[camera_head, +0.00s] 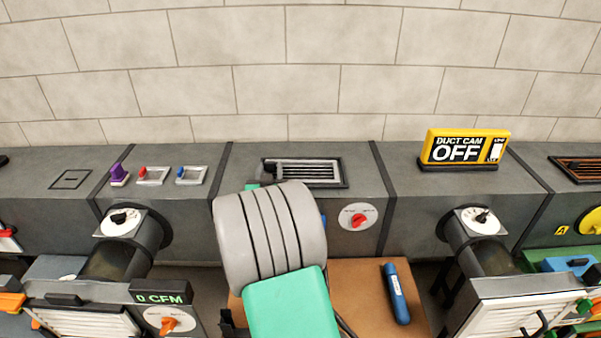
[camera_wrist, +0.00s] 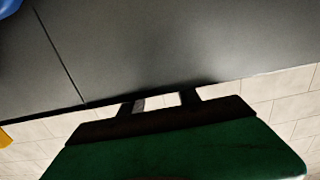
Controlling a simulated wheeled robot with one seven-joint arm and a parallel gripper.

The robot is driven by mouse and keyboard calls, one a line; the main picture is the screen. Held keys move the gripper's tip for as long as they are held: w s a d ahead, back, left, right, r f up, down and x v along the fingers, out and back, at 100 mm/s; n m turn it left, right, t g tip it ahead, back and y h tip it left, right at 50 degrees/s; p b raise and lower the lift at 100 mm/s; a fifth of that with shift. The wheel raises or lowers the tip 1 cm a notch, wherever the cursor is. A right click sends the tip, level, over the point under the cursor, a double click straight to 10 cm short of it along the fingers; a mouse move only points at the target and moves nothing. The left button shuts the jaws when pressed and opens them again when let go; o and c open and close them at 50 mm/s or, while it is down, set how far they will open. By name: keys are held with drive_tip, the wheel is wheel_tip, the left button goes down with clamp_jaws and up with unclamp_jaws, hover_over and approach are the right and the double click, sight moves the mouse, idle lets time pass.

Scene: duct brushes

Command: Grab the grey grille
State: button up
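The grey grille (camera_head: 308,171) is a slatted panel in a dark frame on top of the middle duct section in the head view. Its left end is partly covered by dark parts that look like my gripper's tip. The wrist view does not show the grille. The duct's grey face fills the area beyond the fingers. In the head view my arm hides most of my gripper, so its exact distance from the grille cannot be told.
Left of the grille on the duct top are a purple object (camera_head: 119,175) and small red and blue framed parts. A yellow "DUCT CAM OFF" sign (camera_head: 465,147) stands to the right. A blue cylinder (camera_head: 396,293) lies on the brown board (camera_head: 369,274). The tiled wall rises behind.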

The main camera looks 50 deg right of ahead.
clamp_jaws()
idle(0.4)
